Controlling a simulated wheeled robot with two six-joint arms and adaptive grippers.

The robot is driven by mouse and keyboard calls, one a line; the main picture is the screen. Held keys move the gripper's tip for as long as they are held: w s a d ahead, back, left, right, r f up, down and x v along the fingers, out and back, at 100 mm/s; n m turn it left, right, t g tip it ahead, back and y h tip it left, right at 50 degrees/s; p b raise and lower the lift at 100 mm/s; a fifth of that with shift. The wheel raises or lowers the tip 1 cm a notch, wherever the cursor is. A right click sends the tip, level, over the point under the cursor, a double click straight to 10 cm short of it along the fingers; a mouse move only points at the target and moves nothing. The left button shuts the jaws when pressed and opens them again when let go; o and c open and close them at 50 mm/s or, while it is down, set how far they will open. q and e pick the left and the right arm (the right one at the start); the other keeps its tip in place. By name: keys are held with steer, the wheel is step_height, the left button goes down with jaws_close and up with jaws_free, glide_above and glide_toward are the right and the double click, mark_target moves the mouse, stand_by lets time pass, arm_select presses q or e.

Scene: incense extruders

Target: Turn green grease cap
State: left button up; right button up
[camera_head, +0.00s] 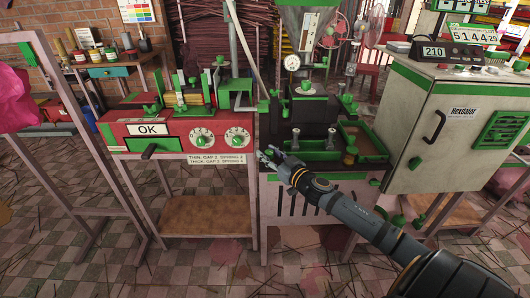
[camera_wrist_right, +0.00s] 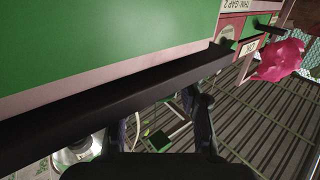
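Several green parts show in the head view, and I cannot tell for certain which is the grease cap. A round green cap (camera_head: 305,87) sits on top of the dark extruder block (camera_head: 303,112). My left gripper is out of view.
A red machine (camera_head: 125,129) with dials and an "OK" sign stands at the left. A pale cabinet (camera_head: 437,110) stands at the right. In the wrist view a black edge (camera_wrist_right: 110,105) runs close to the fingers.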

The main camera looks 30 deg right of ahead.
steer(key=shift+s, duration=0.1)
jaws_close()
steer(key=shift+m+h, duration=0.4)
